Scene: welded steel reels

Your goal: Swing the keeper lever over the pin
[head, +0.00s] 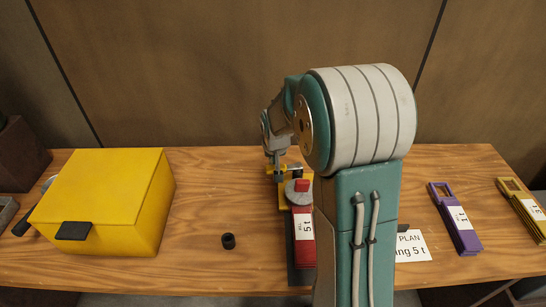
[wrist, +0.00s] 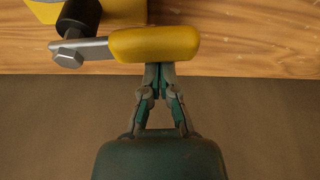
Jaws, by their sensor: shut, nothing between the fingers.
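The keeper lever shows in the wrist view as a grey metal bar with a thick yellow grip (wrist: 155,44). A hex bolt head (wrist: 68,58) sits at the bar's left end, beside a black cylinder (wrist: 80,16); I cannot tell whether that is the pin. My gripper (wrist: 160,68) is shut and empty, its fingertips at the near edge of the yellow grip; contact is unclear. In the head view my gripper (head: 276,158) is small and partly hidden by my arm, above the yellow fitting behind the red tag (head: 303,238) marked 5 t.
A yellow box (head: 105,200) with a black handle stands on the wooden table (head: 200,272) at left. A small black cylinder (head: 228,241) lies right of it. A white card (head: 412,246), a purple tag (head: 455,220) and a yellow tag (head: 522,208) lie at right. My arm hides the middle.

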